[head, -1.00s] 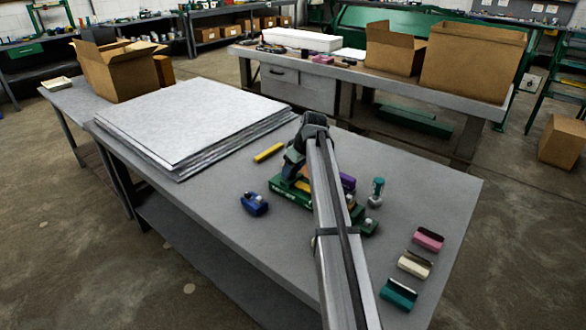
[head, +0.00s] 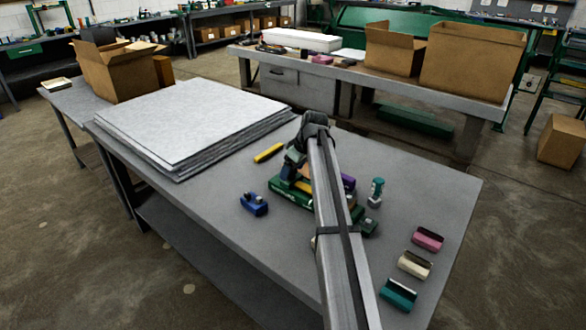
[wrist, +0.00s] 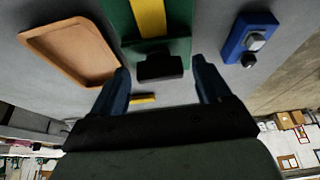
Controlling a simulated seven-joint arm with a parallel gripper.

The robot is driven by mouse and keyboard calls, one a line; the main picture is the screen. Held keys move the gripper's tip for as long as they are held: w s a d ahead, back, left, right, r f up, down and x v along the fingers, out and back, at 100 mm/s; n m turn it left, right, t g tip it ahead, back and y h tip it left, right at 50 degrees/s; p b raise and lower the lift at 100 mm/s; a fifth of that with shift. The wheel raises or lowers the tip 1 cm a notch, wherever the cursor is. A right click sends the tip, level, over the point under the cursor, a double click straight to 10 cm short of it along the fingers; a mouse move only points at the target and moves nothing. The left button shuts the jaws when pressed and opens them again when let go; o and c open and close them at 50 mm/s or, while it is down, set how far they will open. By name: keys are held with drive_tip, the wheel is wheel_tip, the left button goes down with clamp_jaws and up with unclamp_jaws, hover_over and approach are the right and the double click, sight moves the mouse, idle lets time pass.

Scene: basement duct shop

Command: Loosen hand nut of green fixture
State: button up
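The green fixture (head: 280,187) lies on the near grey table, partly hidden behind my arm in the head view. The wrist view shows its green body (wrist: 120,18) with a yellow strip (wrist: 150,16) along it and a dark block-like part (wrist: 160,66) at its near end. I cannot tell for sure that this part is the hand nut. My gripper (wrist: 162,74) is open, its two blue-grey fingers apart on either side of the dark part. No contact shows. In the head view my gripper (head: 297,158) is at the fixture, its fingers mostly hidden.
A blue fixture (head: 254,204) stands left of the green one. A small green-and-grey piece (head: 376,192) stands to the right. Pink (head: 428,239), cream (head: 414,265) and teal (head: 398,294) blocks line the right edge. A tan tray (wrist: 112,75) shows in the wrist view. Stacked sheets (head: 190,120) lie behind.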

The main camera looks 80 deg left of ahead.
drive_tip(key=shift+o, duration=0.2)
drive_tip(key=shift+r, duration=0.15)
drive_tip(key=v, duration=1.3)
drive_tip(key=shift+r, duration=0.3)
